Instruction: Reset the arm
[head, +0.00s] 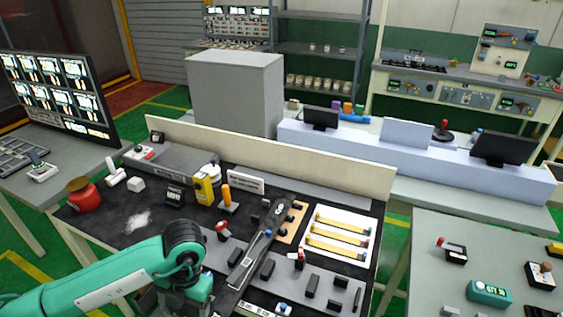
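My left arm (95,287) is green and comes in from the lower left over the front of the black-topped workbench (85,225). My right arm and gripper are not in view. A long dark trim-like bar (250,262) lies at a slant across the bench to the right of my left arm. I see no gripper touching it.
A white tray (335,222) with several yellow strips lies at the bench's right. A red pot (84,197), a yellow device (204,188) and an orange-handled tool (226,194) stand toward the back and left. Dark blocks lie at the front. A grey table (425,270) stands at right.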

